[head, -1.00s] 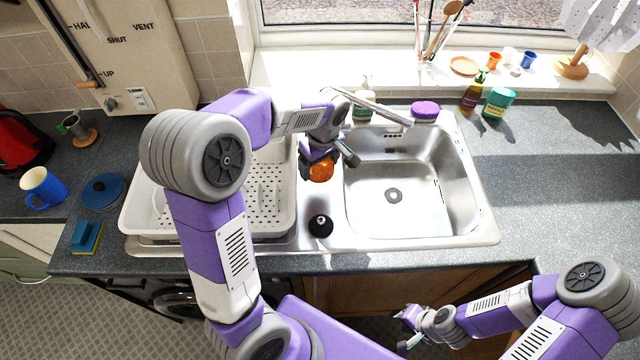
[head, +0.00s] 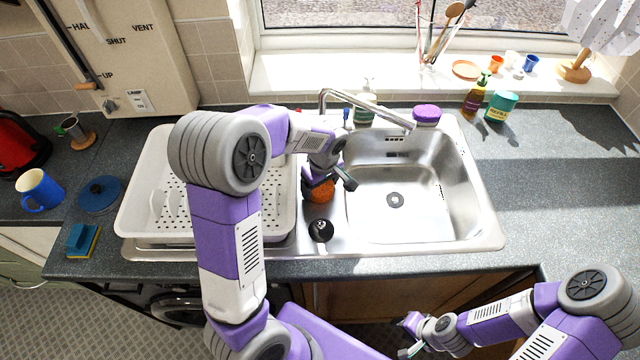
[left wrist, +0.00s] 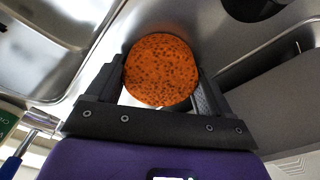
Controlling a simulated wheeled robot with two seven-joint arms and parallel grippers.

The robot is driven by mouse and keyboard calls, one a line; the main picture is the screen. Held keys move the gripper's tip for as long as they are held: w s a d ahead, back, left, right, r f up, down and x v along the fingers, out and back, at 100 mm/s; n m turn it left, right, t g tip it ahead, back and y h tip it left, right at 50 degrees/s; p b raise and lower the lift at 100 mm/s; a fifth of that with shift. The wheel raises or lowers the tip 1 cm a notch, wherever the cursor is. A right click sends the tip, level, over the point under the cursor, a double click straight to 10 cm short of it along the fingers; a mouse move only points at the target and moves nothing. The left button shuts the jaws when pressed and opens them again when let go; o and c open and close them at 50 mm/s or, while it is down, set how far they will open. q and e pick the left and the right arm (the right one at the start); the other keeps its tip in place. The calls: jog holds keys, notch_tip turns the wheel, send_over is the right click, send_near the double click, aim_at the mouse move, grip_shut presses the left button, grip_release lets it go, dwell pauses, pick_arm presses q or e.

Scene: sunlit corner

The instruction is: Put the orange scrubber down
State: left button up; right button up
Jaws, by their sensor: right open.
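The orange scrubber (head: 319,191) is a round, speckled orange pad. It is between the fingers of my left gripper (head: 328,181), over the steel strip between the drying rack and the sink bowl. In the left wrist view the scrubber (left wrist: 161,70) fills the space between the two dark fingers (left wrist: 160,88), and the gripper looks shut on it. I cannot tell whether its underside touches the steel. My right gripper (head: 408,337) is open and empty, low in front of the counter at the right.
The sink bowl (head: 400,215) is just right of the scrubber. A black round-topped object (head: 321,229) stands in front of it. The white drying rack (head: 270,215) is to the left, and the tap (head: 365,104) arches behind. The right-hand counter (head: 540,180) has free room.

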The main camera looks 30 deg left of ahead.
aim_at(323, 188)
pick_arm(q)
jog(key=o, duration=0.3)
jog(key=shift+r, duration=0.15)
jog(key=r+p, duration=0.1)
jog(key=r, duration=0.3)
jog(key=d+r, duration=0.1)
jog(key=r, duration=0.3)
jog(key=r+p, duration=0.1)
jog(key=r, duration=0.3)
jog(key=shift+s+d+p, duration=0.15)
jog(key=shift+s+p, duration=0.15)
jog(key=shift+f, duration=0.1)
